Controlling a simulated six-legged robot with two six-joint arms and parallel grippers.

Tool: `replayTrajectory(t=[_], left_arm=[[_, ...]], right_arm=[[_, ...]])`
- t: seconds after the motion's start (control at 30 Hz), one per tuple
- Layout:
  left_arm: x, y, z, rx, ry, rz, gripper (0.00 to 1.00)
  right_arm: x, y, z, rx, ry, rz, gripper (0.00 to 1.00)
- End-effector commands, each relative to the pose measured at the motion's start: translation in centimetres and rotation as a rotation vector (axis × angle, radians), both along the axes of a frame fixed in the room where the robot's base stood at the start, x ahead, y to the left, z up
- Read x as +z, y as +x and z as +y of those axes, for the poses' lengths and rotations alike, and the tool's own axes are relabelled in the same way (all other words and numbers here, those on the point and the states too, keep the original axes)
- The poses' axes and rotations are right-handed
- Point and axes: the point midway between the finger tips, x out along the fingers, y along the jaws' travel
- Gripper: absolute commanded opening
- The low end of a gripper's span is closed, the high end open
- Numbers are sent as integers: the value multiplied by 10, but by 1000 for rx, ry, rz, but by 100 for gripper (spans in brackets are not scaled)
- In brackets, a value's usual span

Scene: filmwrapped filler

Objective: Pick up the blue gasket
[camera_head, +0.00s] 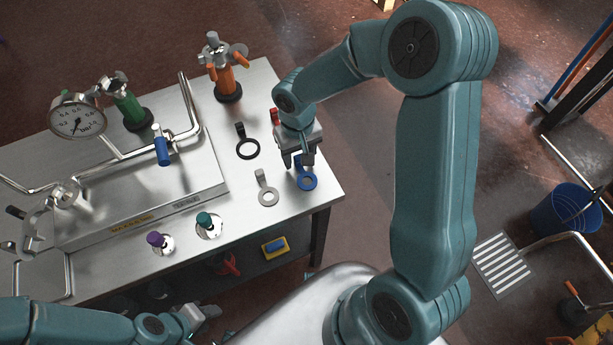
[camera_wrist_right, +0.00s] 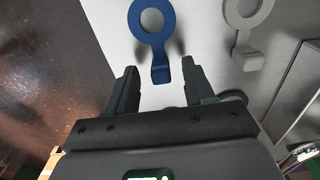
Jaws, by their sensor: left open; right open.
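The blue gasket (camera_head: 307,187), a flat ring with a tab, lies on the table near its right edge. In the right wrist view its tab (camera_wrist_right: 160,72) points toward my gripper and its ring is beyond the fingertips. My right gripper (camera_head: 299,164) is open just above the tab end, which it partly hides in the head view. In the right wrist view the open fingers (camera_wrist_right: 160,80) stand on either side of the tab, with nothing held. Whether they touch it I cannot tell. My left gripper (camera_head: 207,313) is open at the bottom left, away from the gasket.
A grey gasket (camera_head: 261,177) lies left of the blue one, and a black gasket (camera_head: 240,131) lies further back. A pipe rig with a gauge (camera_head: 77,118) and valves fills the table's left part. An orange valve (camera_head: 224,78) stands at the back.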

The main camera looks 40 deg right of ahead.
Motion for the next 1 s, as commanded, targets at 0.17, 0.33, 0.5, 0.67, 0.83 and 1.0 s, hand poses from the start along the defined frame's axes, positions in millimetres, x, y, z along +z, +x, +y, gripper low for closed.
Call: replayTrajectory(t=[0.17, 0.33, 0.5, 0.67, 0.83, 1.0], left_arm=[[-1, 0, 0, 0, 0, -1, 43], [-1, 0, 0, 0, 0, 0, 43], [-1, 0, 0, 0, 0, 0, 43], [-1, 0, 0, 0, 0, 0, 43], [-1, 0, 0, 0, 0, 0, 43], [1, 0, 0, 0, 0, 0, 43]], right_arm=[[-14, 0, 0, 1, 1, 0, 53], [-13, 0, 0, 1, 1, -1, 53], [-13, 0, 0, 1, 1, -1, 1], [-13, 1, 0, 1, 1, -1, 0], [-12, 1, 0, 1, 1, -1, 0], [3, 2, 0, 0, -1, -5, 0]])
